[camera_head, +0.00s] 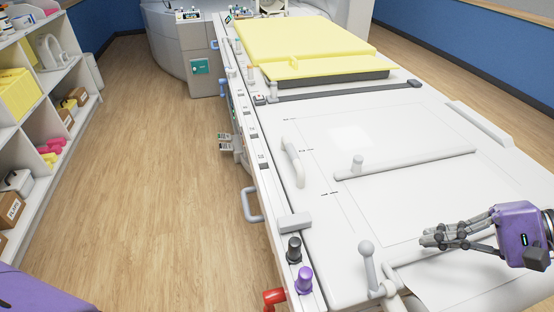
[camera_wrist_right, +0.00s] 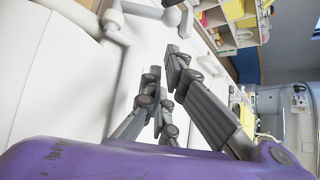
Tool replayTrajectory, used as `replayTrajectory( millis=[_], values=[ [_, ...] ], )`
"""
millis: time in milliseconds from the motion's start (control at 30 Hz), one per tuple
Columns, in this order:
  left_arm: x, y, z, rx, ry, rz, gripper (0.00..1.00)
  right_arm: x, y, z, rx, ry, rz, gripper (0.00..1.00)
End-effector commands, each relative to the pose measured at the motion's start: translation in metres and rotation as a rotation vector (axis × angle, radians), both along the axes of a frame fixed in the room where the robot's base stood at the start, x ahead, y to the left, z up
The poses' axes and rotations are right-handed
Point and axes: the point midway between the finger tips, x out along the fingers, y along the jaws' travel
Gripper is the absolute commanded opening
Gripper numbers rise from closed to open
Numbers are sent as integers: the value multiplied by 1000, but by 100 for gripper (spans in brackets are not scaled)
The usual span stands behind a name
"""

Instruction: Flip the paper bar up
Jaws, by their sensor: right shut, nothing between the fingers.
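A long pale bar (camera_head: 420,161) lies flat across the white table top, with a short upright knob at its left end. Nearer, a ball-ended lever (camera_head: 369,265) stands upright beside another pale bar, which runs right behind my gripper. I cannot tell which of these is the paper bar. My right gripper (camera_head: 436,239) is shut and empty, over the near right of the table top and apart from the far bar. Its fingers (camera_wrist_right: 164,92) also show in the right wrist view, with a pale bar (camera_wrist_right: 113,22) at the upper left. My left gripper is out of view.
The white table top (camera_head: 300,225) has a raised handle (camera_head: 293,161) at its left edge. Black and purple knobs (camera_head: 304,280) and a red one stand at the near left corner. Yellow pads (camera_head: 300,42) cover the far end. Shelves (camera_head: 45,110) stand left, across open floor.

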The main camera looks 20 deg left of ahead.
Motion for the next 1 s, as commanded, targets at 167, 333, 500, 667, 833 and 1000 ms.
replayTrajectory(
  millis=[167,333,500,667,833,1000],
  values=[
    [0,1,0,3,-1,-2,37,0,1,0,0,-1,1,0],
    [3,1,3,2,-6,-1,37,-1,12,-7,2,0,3,0],
    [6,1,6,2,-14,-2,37,-1,37,-22,2,0,4,0],
    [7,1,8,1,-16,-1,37,-1,61,-38,3,-2,3,0],
    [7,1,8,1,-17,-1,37,-1,78,-49,1,-1,0,0],
    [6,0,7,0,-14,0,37,-1,84,-54,1,0,1,0]
  ],
)
